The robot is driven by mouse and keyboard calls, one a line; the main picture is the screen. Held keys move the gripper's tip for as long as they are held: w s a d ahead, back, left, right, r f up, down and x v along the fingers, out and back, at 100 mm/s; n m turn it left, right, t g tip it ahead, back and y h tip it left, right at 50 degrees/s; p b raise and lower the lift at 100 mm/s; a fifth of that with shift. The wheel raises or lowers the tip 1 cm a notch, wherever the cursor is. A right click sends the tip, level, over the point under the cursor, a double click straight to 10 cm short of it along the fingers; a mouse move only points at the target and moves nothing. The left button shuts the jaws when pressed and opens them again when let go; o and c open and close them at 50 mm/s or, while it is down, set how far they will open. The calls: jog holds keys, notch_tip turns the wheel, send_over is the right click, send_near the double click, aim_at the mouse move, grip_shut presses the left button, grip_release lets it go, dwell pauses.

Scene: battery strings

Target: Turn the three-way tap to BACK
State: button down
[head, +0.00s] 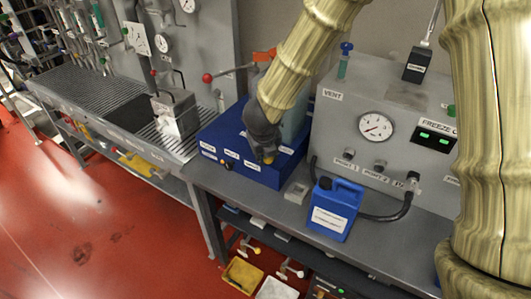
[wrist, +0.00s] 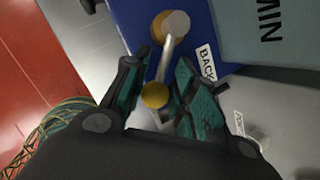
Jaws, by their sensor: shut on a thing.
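The three-way tap is on the blue box (head: 213,137). In the wrist view its round pivot (wrist: 171,24) is at the top, and its metal lever (wrist: 163,62) runs down to a yellow ball knob (wrist: 155,95). The BACK label (wrist: 207,62) is to the right of the lever, which does not lie over it. My gripper (wrist: 157,88) has a finger on each side of the lever's knob end and is shut on it. In the head view my gripper (head: 266,152) reaches down to the box's front and hides most of the tap.
A blue jerrycan (head: 333,208) and a small grey block (head: 296,193) stand on the bench right of the box. A grey instrument cabinet (head: 330,140) with a gauge and hoses is behind them. The left bench has a grated top (head: 80,95). Red floor is open in front.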

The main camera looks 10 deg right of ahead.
jog(key=shift+w+r, duration=0.1)
jog(key=c, duration=1.2)
grip_release()
jog(key=shift+d, duration=0.1)
jog(key=shift+o, duration=0.2)
jog(key=v, duration=1.2)
